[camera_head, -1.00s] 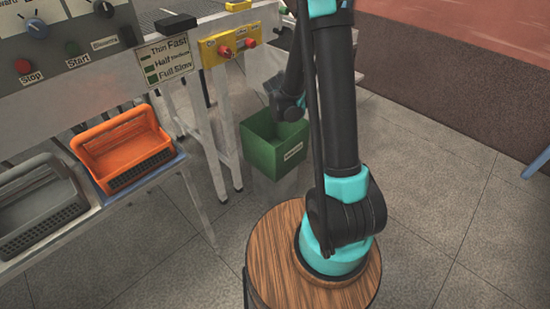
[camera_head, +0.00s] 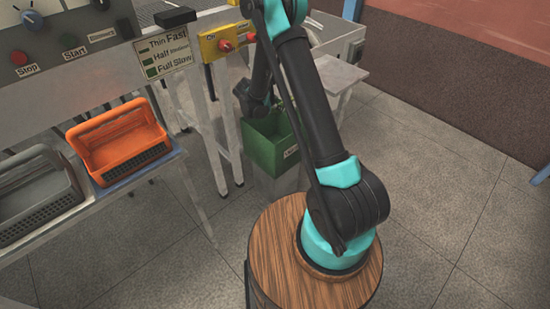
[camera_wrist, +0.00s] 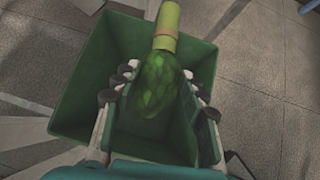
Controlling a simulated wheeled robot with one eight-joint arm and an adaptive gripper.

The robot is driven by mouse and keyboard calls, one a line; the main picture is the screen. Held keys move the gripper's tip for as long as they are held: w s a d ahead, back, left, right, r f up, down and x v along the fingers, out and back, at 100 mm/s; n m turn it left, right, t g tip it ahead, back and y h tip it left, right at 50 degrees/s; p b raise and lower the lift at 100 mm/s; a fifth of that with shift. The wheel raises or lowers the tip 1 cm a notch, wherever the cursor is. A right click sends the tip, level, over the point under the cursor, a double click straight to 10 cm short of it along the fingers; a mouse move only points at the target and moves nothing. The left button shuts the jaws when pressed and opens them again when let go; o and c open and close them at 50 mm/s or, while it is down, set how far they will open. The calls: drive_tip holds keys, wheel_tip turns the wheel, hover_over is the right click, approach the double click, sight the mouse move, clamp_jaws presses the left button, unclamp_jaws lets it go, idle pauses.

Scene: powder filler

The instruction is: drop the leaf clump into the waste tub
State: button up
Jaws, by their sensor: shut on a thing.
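The leaf clump (camera_wrist: 157,88) is a green, leaf-patterned bundle with a paler green end and a tan band. In the wrist view it sits between the fingers of my gripper (camera_wrist: 158,80), which is shut on it. Behind and below it in that view is the green waste tub (camera_wrist: 78,82), its open mouth facing the camera. In the head view the tub (camera_head: 262,152) stands beyond my base, with a white label on its front. My gripper (camera_head: 250,108) is at the tub's back left rim there, and the clump is hidden.
An orange basket (camera_head: 92,140) and a grey basket (camera_head: 40,200) rest on a bench at the left. A machine panel with buttons (camera_head: 75,50) and a yellow switch box (camera_head: 222,43) stand behind. Open floor (camera_head: 450,200) lies to the right.

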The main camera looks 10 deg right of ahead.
drive_tip(key=shift+f, duration=0.75)
drive_tip(key=o, duration=1.2)
drive_tip(key=shift+o, duration=0.2)
drive_tip(key=v, duration=1.2)
drive_tip(key=shift+r, duration=0.1)
